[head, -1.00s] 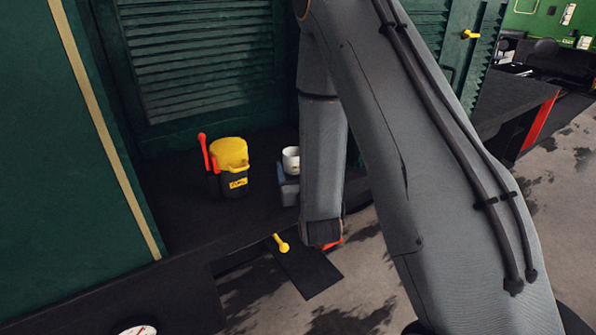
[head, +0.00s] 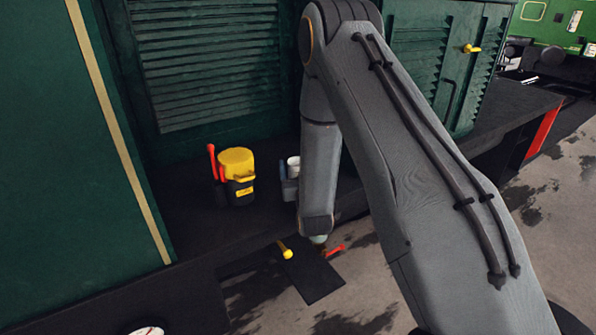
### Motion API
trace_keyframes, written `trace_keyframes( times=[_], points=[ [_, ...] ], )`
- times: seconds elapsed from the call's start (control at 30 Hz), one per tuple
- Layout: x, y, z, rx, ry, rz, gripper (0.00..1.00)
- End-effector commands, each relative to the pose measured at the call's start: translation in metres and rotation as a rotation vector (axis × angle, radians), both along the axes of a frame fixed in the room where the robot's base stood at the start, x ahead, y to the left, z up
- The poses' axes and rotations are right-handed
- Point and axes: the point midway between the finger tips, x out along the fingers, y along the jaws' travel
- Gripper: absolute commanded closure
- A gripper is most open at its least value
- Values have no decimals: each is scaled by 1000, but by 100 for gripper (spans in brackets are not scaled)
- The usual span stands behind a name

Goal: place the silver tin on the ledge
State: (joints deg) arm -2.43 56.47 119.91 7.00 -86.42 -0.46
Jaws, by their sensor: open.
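I cannot pick out a silver tin for certain. A small whitish cup-like thing (head: 293,163) stands in or behind a blue-grey box (head: 289,188), partly hidden by my arm. A dark ledge (head: 190,230) runs along the foot of the green tram side. My arm hangs down in front of it, with its lower end above the outer edge and the black step. A pale piece shows just under that end. The jaws are not visible, so what is between them cannot be seen.
A yellow-lidded black bucket (head: 237,177) with a red handle beside it stands on the ledge. A yellow lever (head: 284,250) and a red lever (head: 335,249) are near the black step (head: 312,277). A round white thing (head: 147,331) is cut off at the bottom.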

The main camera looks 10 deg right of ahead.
Motion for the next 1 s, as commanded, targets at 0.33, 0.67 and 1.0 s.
trace_keyframes(
  times=[0.33, 0.67, 1.0],
  points=[
    [0, 0, 0, 0, 0, 0, 64],
    [0, 0, 0, 0, 0, 0, 78],
    [-6, 1, 2, 0, 0, 0, 78]
  ],
)
